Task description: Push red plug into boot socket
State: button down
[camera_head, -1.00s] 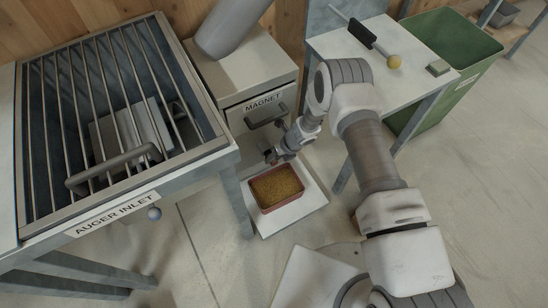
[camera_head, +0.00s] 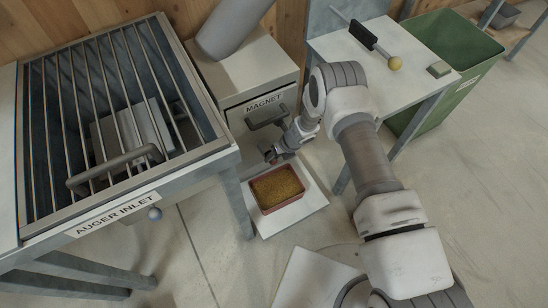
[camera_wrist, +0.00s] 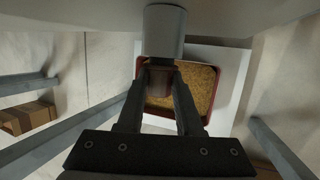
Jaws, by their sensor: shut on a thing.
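In the wrist view, my gripper (camera_wrist: 160,82) is shut on a dull red block, which I take to be the red plug (camera_wrist: 160,88). Its end lies right against a grey cylinder that looks like the boot socket (camera_wrist: 164,32). I cannot tell whether the plug is inside the socket or only touching it. In the head view, my gripper (camera_head: 273,156) is small and low in front of the magnet cabinet. The plug and socket are mostly hidden there by my wrist.
A red tray (camera_head: 258,199) of yellow grain sits on a white board (camera_head: 313,194) just below my gripper. The magnet cabinet (camera_head: 286,99) stands behind it. The barred auger inlet (camera_head: 222,146) is at left, and a side table (camera_head: 414,92) is at right.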

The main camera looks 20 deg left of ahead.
jog(key=shift+w+a, duration=0.2)
jog(key=shift+a, duration=0.05)
jog(key=shift+c, duration=2.4)
grip_release()
jog(key=shift+d, duration=0.1)
